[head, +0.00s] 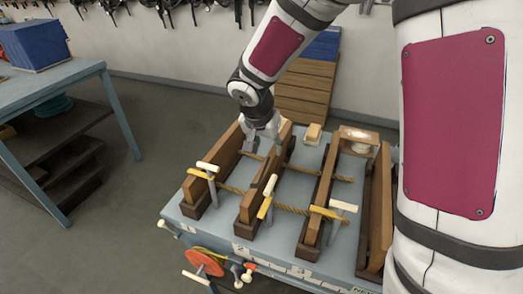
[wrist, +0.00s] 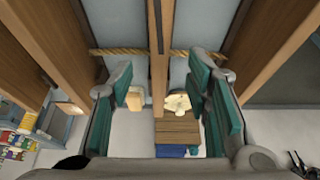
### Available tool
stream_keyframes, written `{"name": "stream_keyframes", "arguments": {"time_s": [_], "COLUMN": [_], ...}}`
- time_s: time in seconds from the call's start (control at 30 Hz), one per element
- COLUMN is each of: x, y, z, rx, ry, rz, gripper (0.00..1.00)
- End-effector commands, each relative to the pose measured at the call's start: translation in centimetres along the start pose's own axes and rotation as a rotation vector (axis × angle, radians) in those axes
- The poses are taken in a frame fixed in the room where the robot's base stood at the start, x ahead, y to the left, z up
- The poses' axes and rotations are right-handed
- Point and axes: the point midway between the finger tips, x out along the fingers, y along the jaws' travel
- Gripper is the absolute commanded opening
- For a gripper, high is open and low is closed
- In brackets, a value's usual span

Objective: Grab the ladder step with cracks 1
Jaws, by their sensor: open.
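Several long wooden boards stand on edge in dark holders on a grey-blue bench: a left one (head: 225,160), a middle one (head: 262,187) and a right one (head: 322,195). No cracks can be made out on them at this size, so I cannot tell which is the cracked step. My gripper (head: 263,140) points down at the far ends of the left and middle boards. In the wrist view my gripper (wrist: 172,98) is open, with teal-padded fingers on either side of a narrow wooden edge (wrist: 159,55). Contact with it is not visible.
A rope (head: 290,208) runs across the boards, and clamp handles (head: 207,168) stick up near their front ends. A rightmost board (head: 380,205) stands by my arm. A stack of planks (head: 303,90) stands behind the bench. A blue table (head: 50,85) is at left, with open floor between.

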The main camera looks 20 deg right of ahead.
Motion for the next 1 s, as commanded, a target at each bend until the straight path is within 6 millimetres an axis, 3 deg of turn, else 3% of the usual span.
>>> {"name": "stream_keyframes", "arguments": {"time_s": [0.17, 0.5, 0.8, 1.0], "x": [1.8, 7.8, 9.7, 12.1], "y": [-0.4, -0.4, -0.3, 0.1], "z": [0.2, 0.2, 0.2, 0.2], "rx": [0.012, 0.011, 0.012, 0.012], "ry": [-0.006, -0.007, -0.005, -0.007], "rz": [-0.001, -0.002, -0.002, -0.001], "gripper": [0.44, 0.44, 0.44, 0.44]}}
